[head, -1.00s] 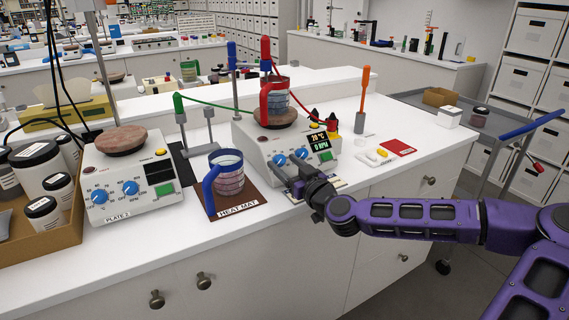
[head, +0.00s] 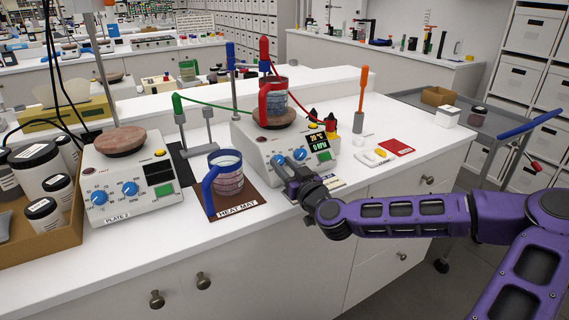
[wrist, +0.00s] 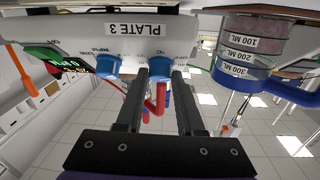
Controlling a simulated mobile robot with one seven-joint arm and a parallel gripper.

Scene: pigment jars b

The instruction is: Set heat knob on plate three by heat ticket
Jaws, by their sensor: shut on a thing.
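Plate three (head: 245,140) is a white hotplate with a stirrer-style front panel; its "PLATE 3" label (wrist: 138,29) shows upside down in the wrist view. It has two blue knobs. My gripper (head: 285,170) is at the left knob (head: 278,160), and in the wrist view its black fingers (wrist: 160,75) are shut on that heat knob (wrist: 158,68). The other blue knob (head: 300,153) is free beside it. The display (head: 319,146) has a small orange temperature line over a green "0 RPM". A partly hidden card (head: 331,184) lies before the plate; I cannot read a heat ticket.
A beaker with a blue handle (head: 228,180) stands on the brown heat mat (head: 250,200) left of my gripper. Plate 2 (head: 130,195) is farther left. A red card (head: 396,147) lies right.

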